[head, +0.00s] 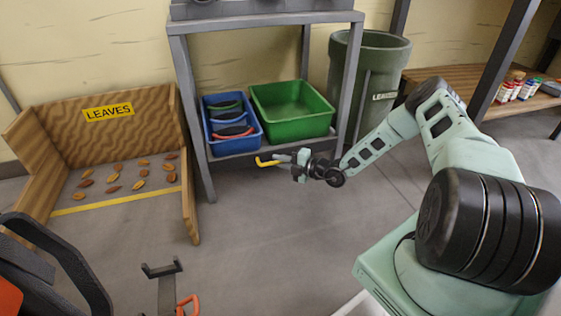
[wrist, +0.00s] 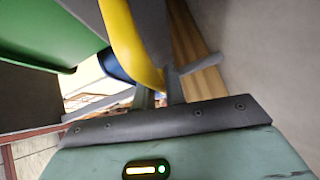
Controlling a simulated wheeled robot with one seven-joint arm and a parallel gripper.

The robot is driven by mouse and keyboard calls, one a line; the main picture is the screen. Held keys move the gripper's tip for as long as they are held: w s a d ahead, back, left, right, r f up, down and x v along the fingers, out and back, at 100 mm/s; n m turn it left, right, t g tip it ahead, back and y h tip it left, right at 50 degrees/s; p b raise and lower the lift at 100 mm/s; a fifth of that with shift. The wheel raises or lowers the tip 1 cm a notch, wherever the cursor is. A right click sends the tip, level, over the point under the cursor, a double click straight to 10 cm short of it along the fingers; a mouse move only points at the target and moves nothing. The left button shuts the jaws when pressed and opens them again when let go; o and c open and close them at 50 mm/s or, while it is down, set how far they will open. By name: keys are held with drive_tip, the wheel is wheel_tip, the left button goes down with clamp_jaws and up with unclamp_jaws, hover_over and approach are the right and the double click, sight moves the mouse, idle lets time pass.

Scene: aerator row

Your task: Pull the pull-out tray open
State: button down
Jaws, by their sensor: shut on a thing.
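The pull-out tray (head: 238,151) is a grey shelf low in a grey metal stand, and its front edge looks about level with the stand's front legs. A yellow handle (head: 264,163) shows at its front. My gripper (head: 284,159) is shut on the yellow handle, in front of the tray. In the wrist view the yellow handle (wrist: 133,48) is large and runs down to my fingers (wrist: 158,96). The join between handle and tray is not clear.
A blue bin (head: 249,139) holding smaller containers and a green bin (head: 290,107) sit on the tray. A wooden leaves bay (head: 112,138) stands at left, a dark green barrel (head: 384,65) at right. Grey floor (head: 255,235) in front of the stand is clear.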

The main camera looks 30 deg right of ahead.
drive_tip(key=s+a+p, duration=0.4)
drive_tip(key=s+p, duration=0.3)
drive_tip(key=s, duration=0.6)
drive_tip(key=s+a+p, duration=0.4)
drive_tip(key=s+p, duration=0.4)
drive_tip(key=s, duration=0.6)
drive_tip(key=shift+s, duration=0.25)
drive_tip(key=c, duration=1.5)
unclamp_jaws()
drive_tip(key=shift+o, duration=0.2)
drive_tip(key=shift+s+d+p, duration=0.1)
drive_tip(key=shift+d+p, duration=0.05)
drive_tip(key=shift+p, duration=0.15)
drive_tip(key=p+v, duration=0.3)
drive_tip(key=v, duration=1.4)
